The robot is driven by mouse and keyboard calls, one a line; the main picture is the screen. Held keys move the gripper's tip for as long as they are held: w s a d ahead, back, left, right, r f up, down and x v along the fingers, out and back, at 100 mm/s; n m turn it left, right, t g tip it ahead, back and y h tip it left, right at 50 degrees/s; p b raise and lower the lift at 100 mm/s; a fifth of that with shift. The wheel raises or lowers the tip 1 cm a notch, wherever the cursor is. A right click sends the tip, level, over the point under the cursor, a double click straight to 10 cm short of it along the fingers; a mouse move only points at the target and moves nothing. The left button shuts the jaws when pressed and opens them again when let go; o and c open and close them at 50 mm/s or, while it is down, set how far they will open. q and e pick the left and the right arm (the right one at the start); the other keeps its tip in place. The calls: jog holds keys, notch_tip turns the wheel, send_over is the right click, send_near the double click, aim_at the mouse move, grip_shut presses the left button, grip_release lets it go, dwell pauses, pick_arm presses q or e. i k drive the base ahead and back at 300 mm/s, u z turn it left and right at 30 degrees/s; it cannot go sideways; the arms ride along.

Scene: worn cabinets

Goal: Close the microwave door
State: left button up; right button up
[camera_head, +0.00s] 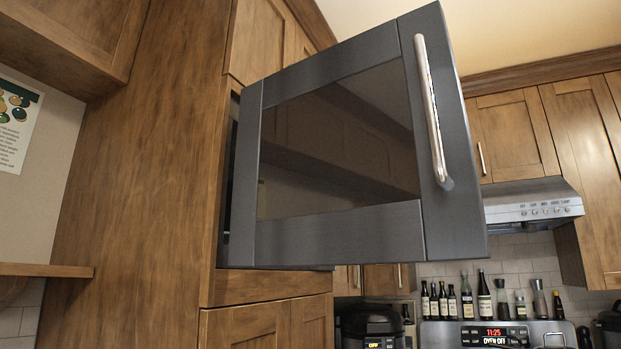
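The microwave door (340,225) is dark grey with a dark glass window (340,150). It stands wide open, swung out from the tall wooden cabinet on the left, where its hinge side is. A silver vertical handle (433,110) runs along its free edge, at the right. The microwave body is almost fully hidden behind the door; only a narrow dark strip shows at the cabinet opening. Neither of my grippers is in view.
The tall wooden cabinet (140,170) fills the left side. A range hood (530,203) hangs at the right, above a stove panel (495,335) and several bottles (484,296). A black cooker (370,325) stands below the door. A wooden shelf edge (45,270) is at left.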

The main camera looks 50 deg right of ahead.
aim_at(339, 149)
jog(key=i, duration=0.45)
jog(key=z, duration=2)
